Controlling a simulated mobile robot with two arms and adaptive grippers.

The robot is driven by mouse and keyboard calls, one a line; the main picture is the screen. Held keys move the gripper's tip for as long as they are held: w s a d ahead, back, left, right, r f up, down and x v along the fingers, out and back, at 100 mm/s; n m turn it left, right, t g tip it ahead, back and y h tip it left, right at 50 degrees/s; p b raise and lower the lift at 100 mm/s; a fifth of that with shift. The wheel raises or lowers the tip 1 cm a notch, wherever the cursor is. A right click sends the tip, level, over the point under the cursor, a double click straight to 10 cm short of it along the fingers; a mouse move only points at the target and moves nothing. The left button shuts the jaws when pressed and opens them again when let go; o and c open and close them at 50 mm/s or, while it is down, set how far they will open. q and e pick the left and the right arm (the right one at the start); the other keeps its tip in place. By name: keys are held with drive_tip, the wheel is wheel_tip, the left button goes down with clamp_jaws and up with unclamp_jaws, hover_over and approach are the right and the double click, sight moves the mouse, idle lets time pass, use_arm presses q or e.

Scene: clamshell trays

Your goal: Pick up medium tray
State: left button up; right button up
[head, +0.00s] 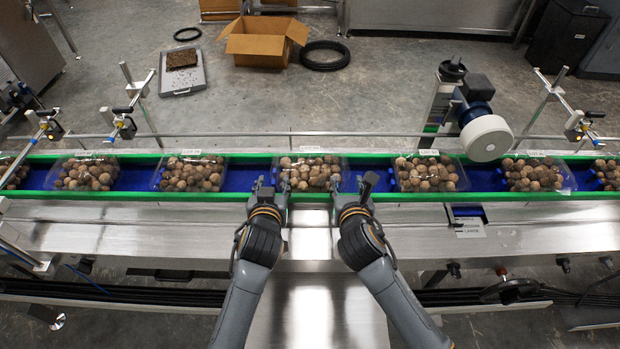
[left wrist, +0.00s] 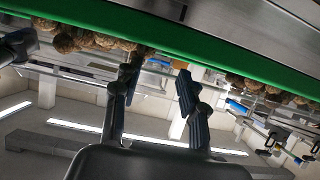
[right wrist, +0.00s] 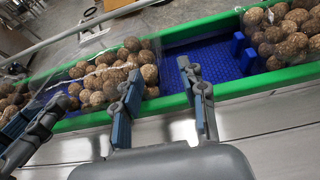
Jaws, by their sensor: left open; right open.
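Several clear clamshell trays of round brown produce sit in a row on the blue conveyor belt. The middle tray (head: 310,172) lies between my two grippers; it also shows in the right wrist view (right wrist: 112,78) and left wrist view (left wrist: 85,40). Labels are too small to read, so I cannot tell which is medium. My left gripper (head: 268,186) is open at the middle tray's left end. My right gripper (head: 351,184) is open at its right end; in the right wrist view (right wrist: 160,92) one finger is by the tray and the other over bare belt. Contact is unclear.
Other trays (head: 190,173) (head: 428,174) stand apart on both sides. Green rails (head: 130,196) edge the belt. A white round roller device (head: 487,137) overhangs the belt at right. A metal rail crosses behind. A cardboard box (head: 258,45) sits on the floor beyond.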

use_arm(q)
drive_tip(key=x, duration=0.5)
drive_tip(key=shift+w, duration=0.1)
use_arm(e)
drive_tip(key=x, duration=0.5)
drive_tip(key=shift+w, duration=0.1)
use_arm(q)
drive_tip(key=shift+c, duration=0.5)
use_arm(e)
drive_tip(key=shift+c, duration=0.5)
use_arm(q)
clamp_jaws()
use_arm(e)
clamp_jaws()
